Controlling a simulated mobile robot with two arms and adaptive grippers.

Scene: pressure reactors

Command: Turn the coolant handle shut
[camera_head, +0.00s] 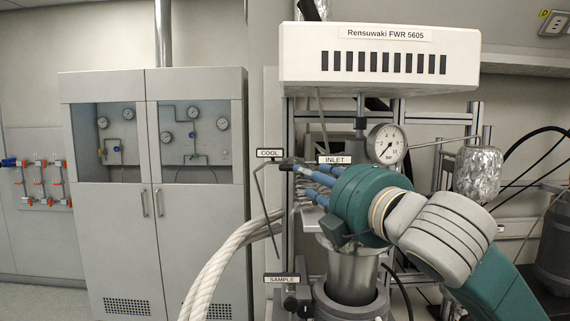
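The COOL label (269,153) marks the coolant valve on the reactor stand. A small dark valve part (287,164) shows just right of and below this label, and a thin bent tube runs down from there. My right gripper (298,178) comes in from the right, its blue-grey fingers pointing left at the valve area below the COOL and INLET labels. Its fingertips overlap the valve fittings, so the coolant handle is largely hidden. I cannot tell whether the fingers touch or grip it. My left gripper is out of view.
The INLET label (336,159) and pressure gauge (386,144) sit close above my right wrist. The metal reactor vessel (352,272) stands below it. Thick white hoses (222,262) curve down at left. The SAMPLE label (282,278) is lower. A grey cabinet (200,245) stands behind.

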